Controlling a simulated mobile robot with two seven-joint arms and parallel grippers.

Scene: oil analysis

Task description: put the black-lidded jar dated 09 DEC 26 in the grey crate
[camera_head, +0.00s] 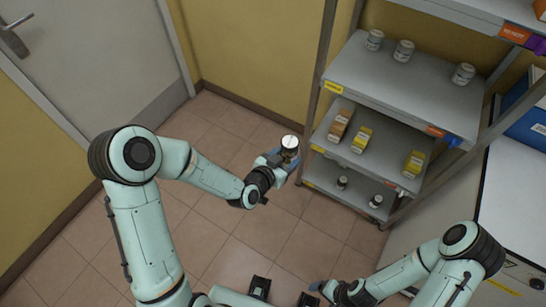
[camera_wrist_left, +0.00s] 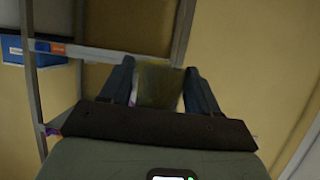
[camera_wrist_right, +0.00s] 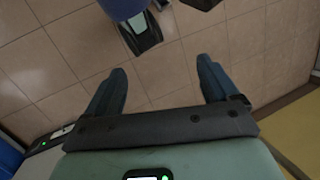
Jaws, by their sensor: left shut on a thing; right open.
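My left gripper (camera_head: 285,160) is shut on a jar (camera_head: 290,150) and holds it upright in the air, left of the shelf rack. Its top looks pale or white from above, and its body is dark. In the left wrist view the jar (camera_wrist_left: 160,85) is a brownish, olive block between the two fingers. No date can be read on it. Two small jars with dark parts (camera_head: 342,183) (camera_head: 376,201) stand on the lowest shelf; their dates are too small to read. My right gripper (camera_wrist_right: 160,85) is open and empty above the floor. I cannot make out a grey crate.
The grey rack (camera_head: 410,85) has several white-topped containers on its upper shelf and yellow and orange boxes (camera_head: 362,140) on the middle one. A blue bin (camera_head: 528,122) stands at the right by a white-topped surface (camera_head: 515,195). The tiled floor (camera_head: 205,120) is clear at left.

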